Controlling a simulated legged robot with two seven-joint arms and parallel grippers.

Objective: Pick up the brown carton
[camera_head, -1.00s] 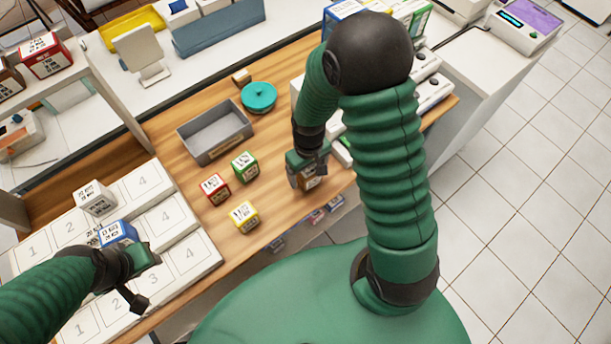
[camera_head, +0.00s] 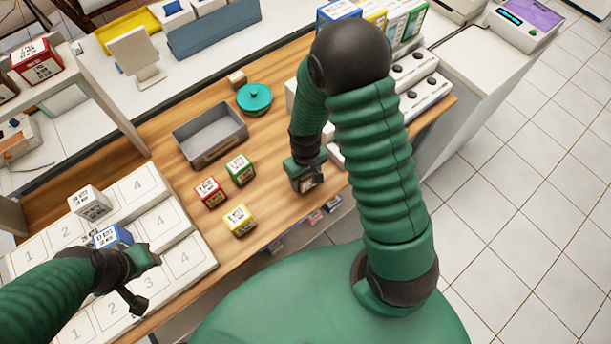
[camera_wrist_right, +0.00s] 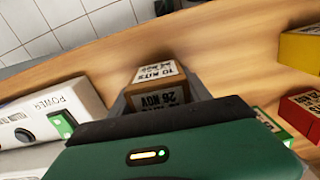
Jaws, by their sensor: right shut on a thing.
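The brown carton (camera_wrist_right: 155,88) has white printed labels on its top and side. In the right wrist view it sits between the fingers of my right gripper (camera_wrist_right: 160,95), which is shut on it. In the head view my right gripper (camera_head: 308,185) is at the right part of the wooden counter, and only a small part of the carton (camera_head: 307,183) shows under it. Whether the carton touches the counter is unclear. My left gripper (camera_head: 140,268) is over the numbered white trays beside a blue carton (camera_head: 112,236); its fingers are not clear.
Red (camera_head: 210,192), green (camera_head: 240,169) and yellow (camera_head: 239,220) cartons stand on the counter left of my right gripper. A grey bin (camera_head: 208,138) and a teal lidded dish (camera_head: 254,98) are behind them. White power units (camera_wrist_right: 45,120) stand close to the right gripper.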

